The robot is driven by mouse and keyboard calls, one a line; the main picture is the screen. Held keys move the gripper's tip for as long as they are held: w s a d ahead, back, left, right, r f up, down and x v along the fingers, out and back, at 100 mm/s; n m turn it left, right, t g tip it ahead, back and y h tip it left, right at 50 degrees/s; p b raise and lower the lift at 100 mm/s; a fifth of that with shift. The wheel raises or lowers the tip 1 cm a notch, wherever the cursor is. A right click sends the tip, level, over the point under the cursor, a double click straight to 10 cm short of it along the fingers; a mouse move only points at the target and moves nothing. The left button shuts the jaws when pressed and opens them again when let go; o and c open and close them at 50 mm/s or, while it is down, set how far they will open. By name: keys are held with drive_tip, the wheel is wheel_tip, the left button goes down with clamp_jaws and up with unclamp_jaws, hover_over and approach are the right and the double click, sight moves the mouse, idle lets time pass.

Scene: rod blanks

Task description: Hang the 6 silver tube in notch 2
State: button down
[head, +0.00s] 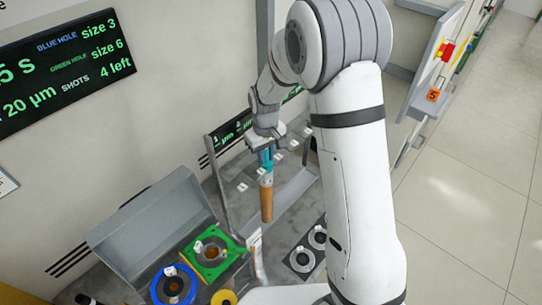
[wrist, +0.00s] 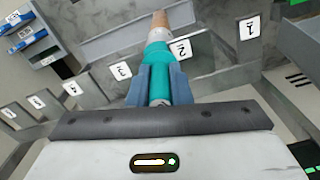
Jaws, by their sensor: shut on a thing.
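My gripper (head: 265,155) is shut on a tube (head: 266,200) that hangs down below it in the head view. The tube has a teal section at the jaws and a copper-brown lower part; in the wrist view a pale silvery band shows beside the teal section (wrist: 158,58). A rack with numbered white tags lies behind the tube. In the wrist view the tag for notch 2 (wrist: 180,48) is just right of the tube, and tag 3 (wrist: 120,70) just left. I cannot tell whether the tube touches the rack. The notch itself is partly hidden.
Tag 1 (wrist: 250,28) is farther right in the wrist view. In the head view, a green fixture (head: 232,252), a blue ring (head: 157,290) and a grey block with round holes (head: 293,262) stand near the rack. A display (head: 65,70) is on the wall.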

drive_tip(key=shift+w+a, duration=0.7)
drive_tip(key=shift+f+b, duration=0.3)
drive_tip(key=shift+f, duration=0.1)
idle(1.5)
drive_tip(key=c, duration=1.2)
unclamp_jaws()
drive_tip(key=shift+c, duration=0.2)
wheel_tip(320, 180, up, 8)
drive_tip(key=s+d+r+m+t, duration=0.1)
drive_tip(key=s+d+r+m, duration=0.2)
drive_tip(key=s+d+r, duration=0.7)
drive_tip(key=s+d+m, duration=0.1)
drive_tip(key=s+d, duration=0.1)
drive_tip(key=s, duration=0.5)
drive_tip(key=s+d+m+t, duration=0.1)
drive_tip(key=s+d+m, duration=0.1)
drive_tip(key=s, duration=0.5)
drive_tip(key=shift+s+d+t, duration=0.3)
drive_tip(key=shift+d, duration=0.25)
